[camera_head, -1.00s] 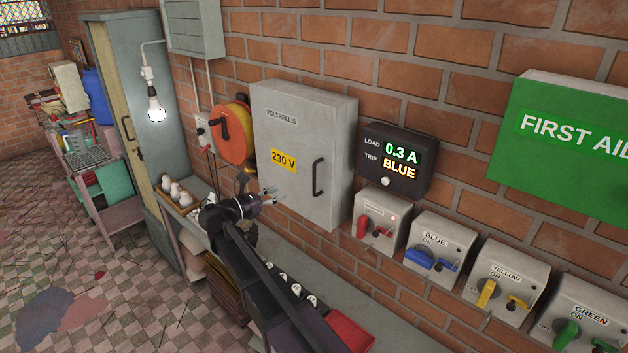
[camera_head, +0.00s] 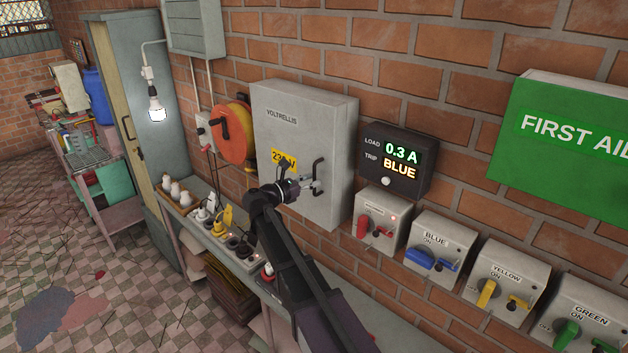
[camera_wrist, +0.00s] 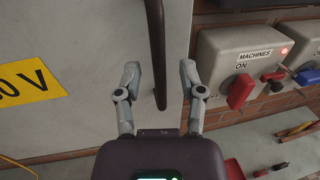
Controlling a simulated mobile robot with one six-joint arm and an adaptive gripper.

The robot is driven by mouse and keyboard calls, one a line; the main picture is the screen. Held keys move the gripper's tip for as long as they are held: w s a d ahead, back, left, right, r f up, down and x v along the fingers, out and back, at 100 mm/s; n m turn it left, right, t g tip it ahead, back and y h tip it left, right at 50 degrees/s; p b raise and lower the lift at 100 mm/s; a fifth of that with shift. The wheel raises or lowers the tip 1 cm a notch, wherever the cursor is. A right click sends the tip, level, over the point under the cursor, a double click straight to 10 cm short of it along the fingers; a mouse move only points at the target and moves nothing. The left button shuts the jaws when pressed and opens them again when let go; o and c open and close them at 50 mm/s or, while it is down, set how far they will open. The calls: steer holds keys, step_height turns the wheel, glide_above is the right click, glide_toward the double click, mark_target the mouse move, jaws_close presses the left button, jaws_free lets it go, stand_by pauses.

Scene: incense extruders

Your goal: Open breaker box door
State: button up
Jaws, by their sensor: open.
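The breaker box (camera_head: 288,118) is a grey metal cabinet on the brick wall, labelled VOLTRELLIS, with its door shut. Its dark vertical handle (camera_head: 318,172) is near the door's right edge. My gripper (camera_head: 310,183) is at the handle's lower part, with fingers spread. In the wrist view my gripper (camera_wrist: 160,78) is open, and the handle (camera_wrist: 156,45) runs down between its two fingers with a gap on each side. I cannot tell whether a finger touches it. My arm partly covers the yellow 230 V label (camera_head: 283,158), which also shows in the wrist view (camera_wrist: 28,82).
Right of the box are a load display (camera_head: 396,162) and several switch boxes, including MACHINES (camera_wrist: 241,64) and BLUE (camera_head: 440,249). An orange cable reel (camera_head: 236,132) hangs at left. Below, a bench (camera_head: 345,318) holds power strips with plugs (camera_head: 222,222).

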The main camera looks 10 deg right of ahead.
steer(key=shift+w+d, duration=0.3)
steer(key=shift+d, duration=0.3)
jaws_close()
steer(key=shift+a, duration=0.1)
